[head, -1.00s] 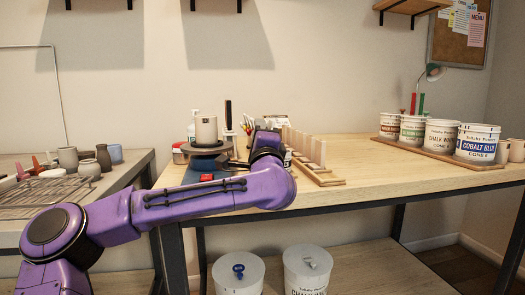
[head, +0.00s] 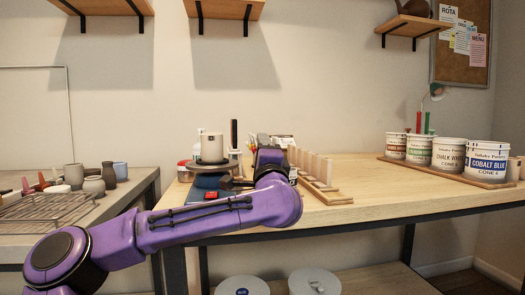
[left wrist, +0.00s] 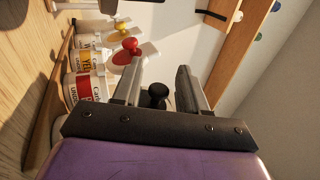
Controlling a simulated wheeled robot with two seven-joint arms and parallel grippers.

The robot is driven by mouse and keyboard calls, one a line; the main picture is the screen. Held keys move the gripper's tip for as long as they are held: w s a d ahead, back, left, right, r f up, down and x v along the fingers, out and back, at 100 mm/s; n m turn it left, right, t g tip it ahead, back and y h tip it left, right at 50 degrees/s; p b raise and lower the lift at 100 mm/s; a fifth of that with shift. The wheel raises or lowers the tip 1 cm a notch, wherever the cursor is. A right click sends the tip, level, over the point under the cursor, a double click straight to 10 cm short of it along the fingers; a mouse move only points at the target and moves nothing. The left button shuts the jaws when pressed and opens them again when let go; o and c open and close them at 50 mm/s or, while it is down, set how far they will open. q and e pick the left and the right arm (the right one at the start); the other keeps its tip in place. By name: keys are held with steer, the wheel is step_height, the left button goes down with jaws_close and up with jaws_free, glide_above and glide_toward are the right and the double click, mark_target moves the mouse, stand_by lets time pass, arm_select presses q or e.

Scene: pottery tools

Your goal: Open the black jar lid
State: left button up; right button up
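The black jar lid shows as a round black knob (left wrist: 157,94) in the left wrist view. It sits between the two fingers of my left gripper (left wrist: 158,80), with a gap on each side. The fingers are spread and hold nothing. The jar below the knob is mostly hidden by the gripper. In the head view my left gripper (head: 268,155) is over the wooden table (head: 350,205), and the dark wrist hides its fingertips and the black jar. My right gripper is not in view.
A white cup (head: 211,147) on a round stand is left of the wrist. A wooden rack (head: 312,170) is close on its right. Glaze buckets (head: 487,162) stand far right.

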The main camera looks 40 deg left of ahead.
arm_select(q)
steer(key=b+v, duration=0.1)
steer(key=v, duration=0.9)
steer(key=shift+s+d+f, duration=0.1)
steer(key=shift+s+d, duration=0.05)
steer(key=shift+s, duration=0.05)
